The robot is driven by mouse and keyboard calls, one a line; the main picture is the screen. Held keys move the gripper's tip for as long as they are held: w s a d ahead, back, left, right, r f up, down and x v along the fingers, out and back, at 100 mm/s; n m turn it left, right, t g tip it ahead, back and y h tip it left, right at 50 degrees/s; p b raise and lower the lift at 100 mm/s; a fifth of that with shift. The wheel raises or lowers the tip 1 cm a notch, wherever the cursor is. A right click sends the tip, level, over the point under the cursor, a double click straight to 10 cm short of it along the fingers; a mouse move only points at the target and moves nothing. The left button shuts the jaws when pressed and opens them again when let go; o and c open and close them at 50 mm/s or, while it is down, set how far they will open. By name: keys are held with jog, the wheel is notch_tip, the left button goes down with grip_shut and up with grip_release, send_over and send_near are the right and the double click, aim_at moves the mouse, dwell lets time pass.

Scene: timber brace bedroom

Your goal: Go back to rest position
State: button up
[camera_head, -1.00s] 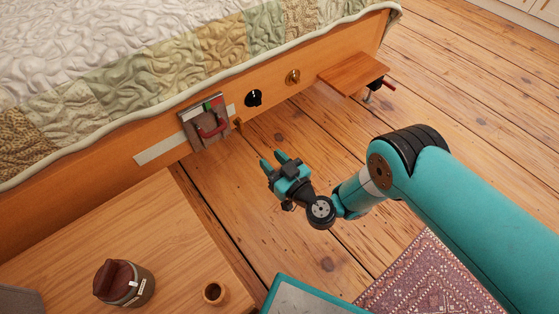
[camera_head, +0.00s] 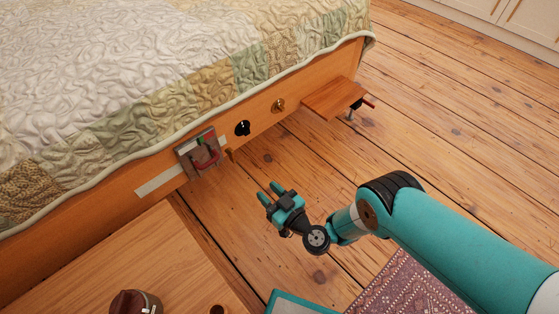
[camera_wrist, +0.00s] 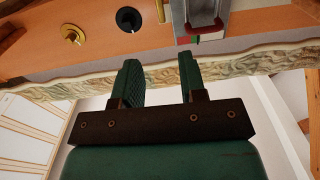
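My gripper (camera_head: 271,192) is teal with dark fittings and hangs over the wooden floor, in front of the bed's side board. Its two fingers are apart with nothing between them; they also show open and empty in the wrist view (camera_wrist: 160,80). The arm is bent, reaching in from the right of the head view. The gripper is apart from the bed board and the fittings on it.
The bed board (camera_head: 160,163) carries a grey plate with a red handle (camera_head: 206,157), a black knob (camera_head: 242,128) and a brass knob (camera_head: 278,105). A small clamped wooden shelf (camera_head: 333,98) juts out. A wooden table (camera_head: 150,245) with a dark jar (camera_head: 135,303) stands lower left.

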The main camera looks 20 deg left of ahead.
jog(key=w+a+r+n+g, duration=0.1)
jog(key=w+r+n+g, duration=0.2)
jog(key=r, duration=0.9)
jog(key=w+a+r+g, duration=0.1)
jog(key=w+r+g, duration=0.3)
jog(key=r, duration=0.9)
jog(key=s+d+r+m+h, duration=0.1)
jog(key=s+d+r+h, duration=0.2)
jog(key=d+r, duration=0.5)
jog(key=s+d+r+m+h, duration=0.2)
jog(key=d+r+h, duration=0.2)
jog(key=d+r, duration=0.45)
jog(key=s+d+r+m+g+h, duration=0.15)
jog(key=s+d+m+h, duration=0.35)
jog(key=s+d, duration=1.15)
notch_tip(320, 180, up, 39)
jog(key=w+p, duration=0.1)
jog(key=p, duration=3.8)
jog(key=shift+w+d+f, duration=0.15)
jog(key=shift+w+d, duration=0.2)
jog(key=shift+w, duration=0.05)
